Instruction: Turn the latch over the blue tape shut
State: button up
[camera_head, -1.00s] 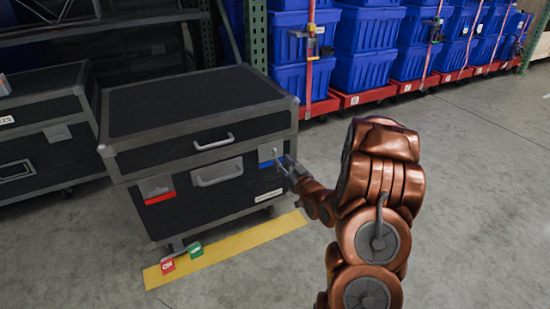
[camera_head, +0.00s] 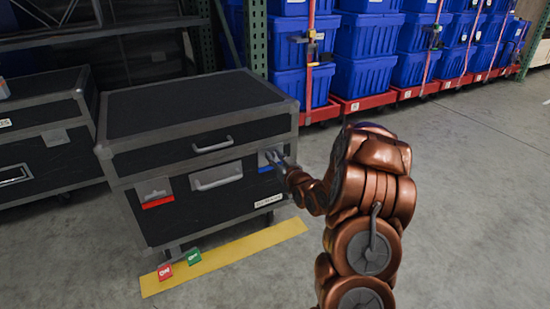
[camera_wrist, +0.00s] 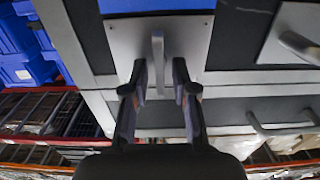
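A black road case (camera_head: 200,115) with grey edges stands on casters. The latch (camera_head: 264,155) over the blue tape (camera_head: 265,169) is on its front right; the latch plate (camera_wrist: 178,42) and blue tape (camera_wrist: 160,4) also show in the wrist view. The latch's thin tab (camera_wrist: 157,62) stands out from the plate. My gripper (camera_head: 273,160) is at this latch. In the wrist view my gripper (camera_wrist: 159,72) is open, its fingers on either side of the tab with gaps; contact is unclear. A second latch (camera_head: 155,188) sits over red tape (camera_head: 158,202) at the front left.
A yellow floor strip (camera_head: 235,253) with a red tag (camera_head: 165,271) and a green tag (camera_head: 193,256) lies in front. Blue totes (camera_head: 365,75) stand behind; another case (camera_head: 40,135) stands left. Floor at right is clear.

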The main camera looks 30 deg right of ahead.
grip_shut()
